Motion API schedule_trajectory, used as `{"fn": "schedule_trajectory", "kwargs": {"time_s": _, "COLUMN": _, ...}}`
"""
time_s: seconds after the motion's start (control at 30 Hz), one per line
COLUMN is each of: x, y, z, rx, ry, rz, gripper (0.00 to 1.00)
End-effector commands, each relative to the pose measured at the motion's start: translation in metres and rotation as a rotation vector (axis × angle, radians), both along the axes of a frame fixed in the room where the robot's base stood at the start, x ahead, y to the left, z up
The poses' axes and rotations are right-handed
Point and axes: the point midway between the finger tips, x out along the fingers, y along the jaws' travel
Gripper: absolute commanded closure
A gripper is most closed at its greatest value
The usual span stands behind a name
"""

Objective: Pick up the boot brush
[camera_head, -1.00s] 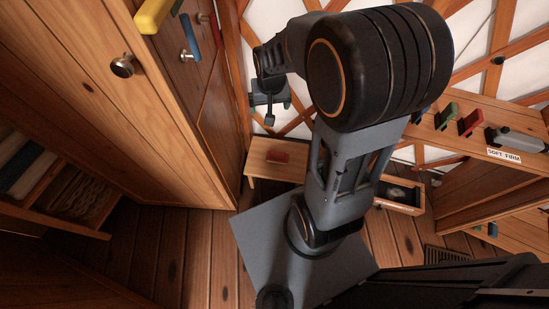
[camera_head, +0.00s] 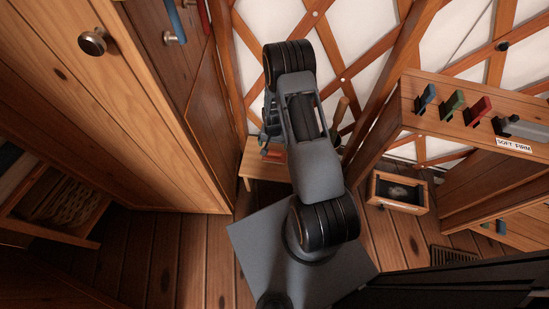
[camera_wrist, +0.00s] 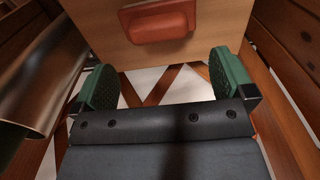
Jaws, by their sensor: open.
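A red, rounded block-like thing, which may be the boot brush, lies on the small wooden bench (camera_head: 254,171). In the head view the red block (camera_head: 273,155) is partly hidden by my arm. In the wrist view the red block (camera_wrist: 160,22) is at the top centre on the wooden top (camera_wrist: 215,45), beyond the fingertips. My gripper (camera_wrist: 164,82) is open, its green pads wide apart with nothing between them. In the head view my gripper (camera_head: 268,130) is mostly hidden behind my arm, above and close to the bench.
A shelf (camera_head: 405,100) labelled SOFT FIRM at right carries blue, green and red pieces and a grey one. An open drawer (camera_head: 385,203) holds something pale. A tall wooden cabinet (camera_head: 130,120) stands left. A brown, shiny curved thing (camera_wrist: 40,75) is close left in the wrist view.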

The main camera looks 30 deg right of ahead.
Motion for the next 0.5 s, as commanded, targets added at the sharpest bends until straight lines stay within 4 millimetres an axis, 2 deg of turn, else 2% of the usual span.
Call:
{"fn": "schedule_trajectory", "kwargs": {"time_s": 0.03, "x": -0.001, "y": 0.0, "z": -0.012, "rx": 0.001, "ry": 0.003, "rz": 0.0, "gripper": 0.0}}
{"fn": "schedule_trajectory", "kwargs": {"time_s": 0.13, "x": 0.0, "y": 0.0, "z": -0.023, "rx": 0.001, "ry": 0.001, "rz": 0.0, "gripper": 0.0}}
{"fn": "schedule_trajectory", "kwargs": {"time_s": 0.5, "x": 0.0, "y": -0.001, "z": -0.041, "rx": 0.0, "ry": 0.001, "rz": 0.0, "gripper": 0.0}}
